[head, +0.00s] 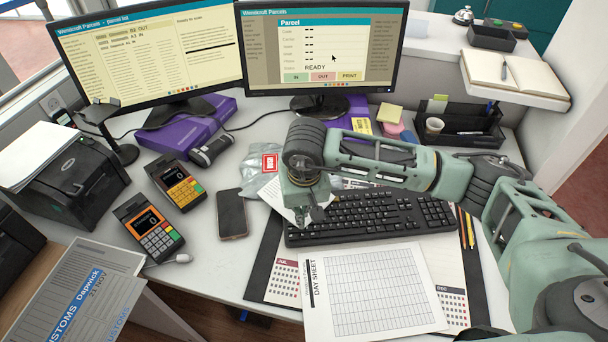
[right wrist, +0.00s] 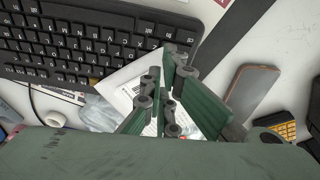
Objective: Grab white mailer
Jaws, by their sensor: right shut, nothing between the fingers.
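A pale plastic mailer (head: 259,186) with a red label lies behind the keyboard's left end, partly hidden by my right arm. A white sheet-like piece lies over its near side, and I cannot tell whether it is part of the mailer. In the right wrist view this white piece (right wrist: 121,88) carries a barcode, with crinkled clear plastic (right wrist: 98,112) beside it. My right gripper (head: 306,215) is shut and empty, pointing down over the white piece near the keyboard's left end. Contact cannot be told. My left gripper is not in view.
The black keyboard (head: 372,217) is right beside the right gripper. A phone (head: 232,214) and two card terminals (head: 149,227) stand to the left. A day sheet (head: 375,300) lies in front. Purple boxes (head: 185,125) and monitors stand behind.

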